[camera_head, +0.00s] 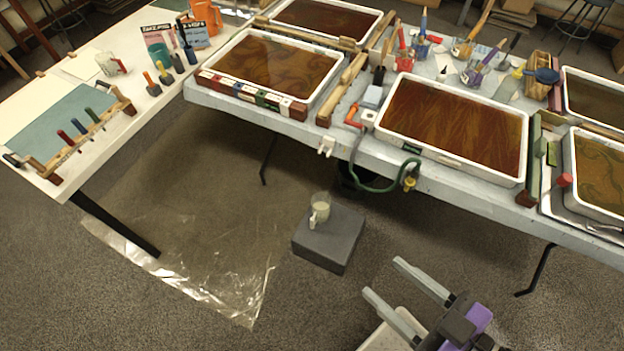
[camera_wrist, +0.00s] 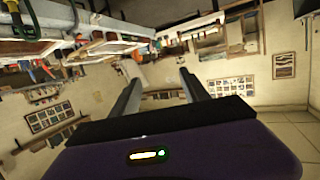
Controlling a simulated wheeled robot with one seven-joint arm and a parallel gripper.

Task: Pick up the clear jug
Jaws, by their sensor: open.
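A small clear jug (camera_head: 320,211) with a pale handle stands upright on a dark grey block (camera_head: 329,240) on the floor, in the head view. My gripper (camera_head: 388,277) is at the lower right of the head view, to the right of the jug and apart from it. Its two pale fingers are spread with nothing between them. In the wrist view my gripper (camera_wrist: 157,85) is open and empty, facing the room's walls. The jug does not show in the wrist view.
A long table (camera_head: 345,148) with several marbling trays runs behind the block. A green hose (camera_head: 375,188) hangs from its front edge. A white table (camera_head: 62,185) stands at left. A clear plastic sheet (camera_head: 190,250) covers the floor left of the block. Carpet between gripper and block is clear.

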